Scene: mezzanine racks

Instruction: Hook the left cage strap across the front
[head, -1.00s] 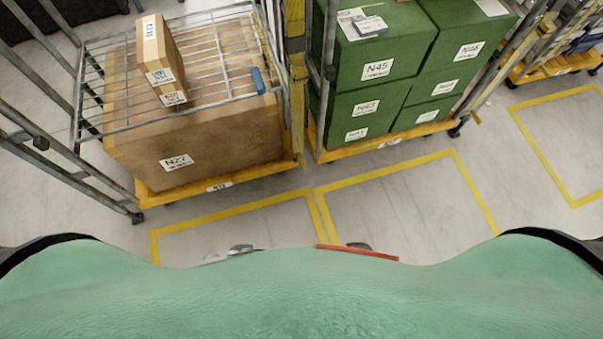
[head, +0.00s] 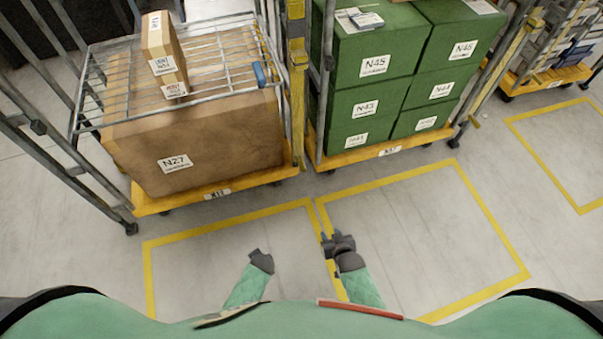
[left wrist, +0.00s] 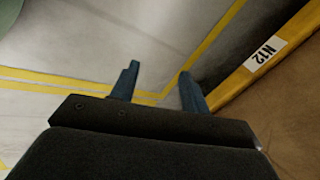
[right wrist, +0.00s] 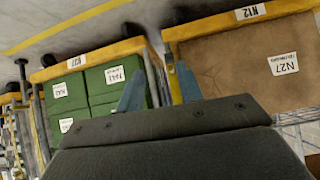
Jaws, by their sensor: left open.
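The left cage (head: 108,179) is a grey-barred roll cage on a yellow base. It holds a large brown N27 box (head: 225,150), which also shows in the right wrist view (right wrist: 230,62). A yellow strap-like strip (head: 298,75) hangs upright at the cage's right front post; I cannot make out its hook. My left gripper (head: 253,254) is low in front of the left cage, apart from it; its fingers are spread and empty in the left wrist view (left wrist: 157,70). My right gripper (head: 331,237) is in front of the gap between the cages; its fingers stand apart in the right wrist view (right wrist: 160,74).
A wire shelf (head: 215,62) above the N27 box carries small cartons (head: 160,38) and a blue item (head: 260,74). A second cage with several green boxes (head: 375,62) stands close on the right. Yellow-marked floor (head: 420,225) in front is clear.

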